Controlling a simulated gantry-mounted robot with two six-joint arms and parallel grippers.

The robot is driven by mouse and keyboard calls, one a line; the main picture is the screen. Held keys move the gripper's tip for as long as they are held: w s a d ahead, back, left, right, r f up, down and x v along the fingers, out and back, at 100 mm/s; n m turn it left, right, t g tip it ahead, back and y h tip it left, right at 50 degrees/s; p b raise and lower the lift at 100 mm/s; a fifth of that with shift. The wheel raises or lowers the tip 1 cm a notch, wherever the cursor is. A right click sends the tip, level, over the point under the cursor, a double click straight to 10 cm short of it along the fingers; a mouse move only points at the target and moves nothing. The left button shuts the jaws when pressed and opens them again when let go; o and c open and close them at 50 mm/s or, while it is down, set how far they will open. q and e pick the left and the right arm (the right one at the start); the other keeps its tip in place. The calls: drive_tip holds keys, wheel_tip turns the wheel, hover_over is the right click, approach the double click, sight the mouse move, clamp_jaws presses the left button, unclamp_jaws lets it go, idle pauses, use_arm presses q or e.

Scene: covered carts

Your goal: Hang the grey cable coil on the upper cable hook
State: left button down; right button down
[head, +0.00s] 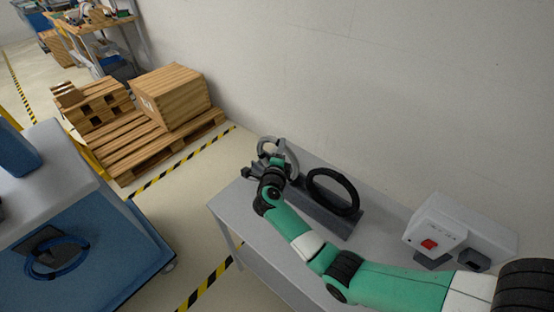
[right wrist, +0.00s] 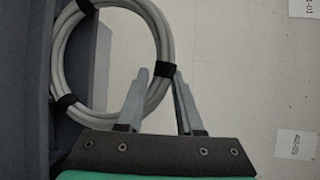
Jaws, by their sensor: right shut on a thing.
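The grey cable coil (right wrist: 57,75), a pale ring with black straps, shows at upper centre in the right wrist view. My right gripper (right wrist: 160,74) is shut on its right-hand side, with the fingertips at the strand. In the head view the coil (head: 291,152) stands up at the far end of the grey table, with my right gripper (head: 262,160) at it. Whether it still touches the grey holder there, I cannot tell. I cannot make out the upper cable hook for certain. My left gripper is not in view.
A black coil (head: 312,180) stands in the long grey holder (head: 325,219) on the table (head: 232,204). A white box with a red switch (head: 429,245) is at right. A blue coil (head: 57,273) hangs on the blue cart (head: 100,245) at left. Floor lies between cart and table.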

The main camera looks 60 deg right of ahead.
drive_tip(key=shift+r, duration=0.15)
drive_tip(key=s+a+r+p, duration=0.4)
drive_tip(key=a+r+p, duration=0.3)
drive_tip(key=a+r, duration=0.5)
drive_tip(key=shift+a+r+p, duration=0.4)
drive_tip(key=shift+a, duration=0.3)
